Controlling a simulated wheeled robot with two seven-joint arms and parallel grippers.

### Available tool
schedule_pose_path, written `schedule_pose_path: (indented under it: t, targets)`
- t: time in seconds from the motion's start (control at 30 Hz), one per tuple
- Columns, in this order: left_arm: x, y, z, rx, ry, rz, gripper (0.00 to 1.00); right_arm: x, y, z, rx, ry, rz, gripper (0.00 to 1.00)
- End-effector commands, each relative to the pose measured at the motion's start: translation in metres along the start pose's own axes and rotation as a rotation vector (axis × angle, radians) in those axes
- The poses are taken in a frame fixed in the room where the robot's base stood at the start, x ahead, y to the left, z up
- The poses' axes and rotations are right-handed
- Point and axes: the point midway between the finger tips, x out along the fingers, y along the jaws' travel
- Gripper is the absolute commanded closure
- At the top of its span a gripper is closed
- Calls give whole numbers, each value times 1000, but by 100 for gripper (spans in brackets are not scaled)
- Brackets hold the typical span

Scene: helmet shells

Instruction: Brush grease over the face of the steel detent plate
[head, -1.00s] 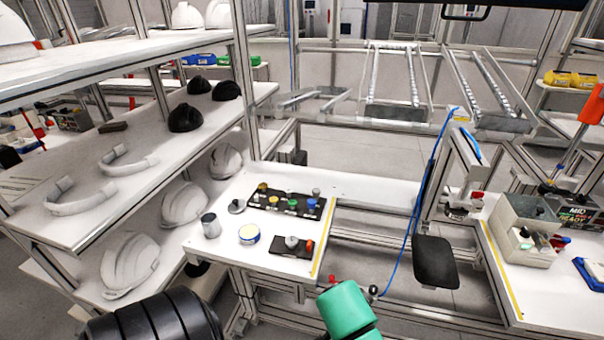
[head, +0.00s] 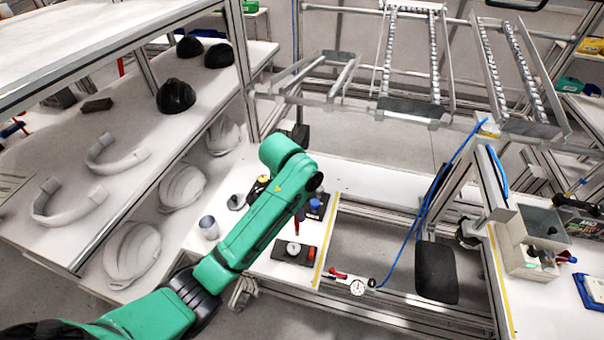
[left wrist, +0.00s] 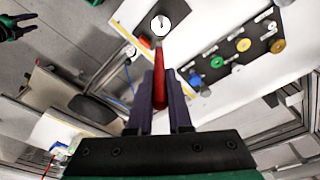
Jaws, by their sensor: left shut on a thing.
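My left arm reaches over the work table, with the left gripper (left wrist: 160,100) shut on a slim red-handled tool (left wrist: 159,75), seen in the left wrist view. It looks like the brush; its bristles cannot be made out. The tool points at a pale round disc (left wrist: 161,26), apparently the steel detent plate, on a dark base. That disc also shows in the head view (head: 293,248). Whether the tip touches it I cannot tell. In the head view my forearm hides most of the left gripper. My right gripper (left wrist: 18,28) is at the upper left of the left wrist view, its fingers apart.
A black board (left wrist: 240,55) with several coloured knobs lies beside the dark base. A metal cup (head: 209,227) stands left of my arm. Shelves of helmet shells (head: 132,250) stand at the left.

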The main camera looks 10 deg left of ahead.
Motion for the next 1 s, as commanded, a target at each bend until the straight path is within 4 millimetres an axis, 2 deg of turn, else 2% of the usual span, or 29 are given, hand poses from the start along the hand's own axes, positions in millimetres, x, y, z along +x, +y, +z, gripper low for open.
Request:
schedule_pose_path:
  t: [0.03, 0.17, 0.4, 0.57, 0.8, 1.0]
  targets:
    - [-8, -2, -4, 19, -7, 8, 100, -6, 0, -1, 0, 1, 0, 50]
    - [-8, -2, -5, 34, -13, 17, 100, -4, 0, -1, 0, 0, 0, 50]
    - [-7, -2, -4, 31, -12, 17, 100, -3, -4, 19, -2, -30, -6, 50]
    - [9, -1, -1, 30, -12, 17, 100, 4, -4, 18, -4, -28, -6, 50]
    - [40, -1, 4, 30, -11, 17, 100, 16, -5, 5, -3, -5, -6, 50]
    - [51, -1, 6, 30, -11, 16, 100, 19, -6, 6, -3, -7, -8, 50]
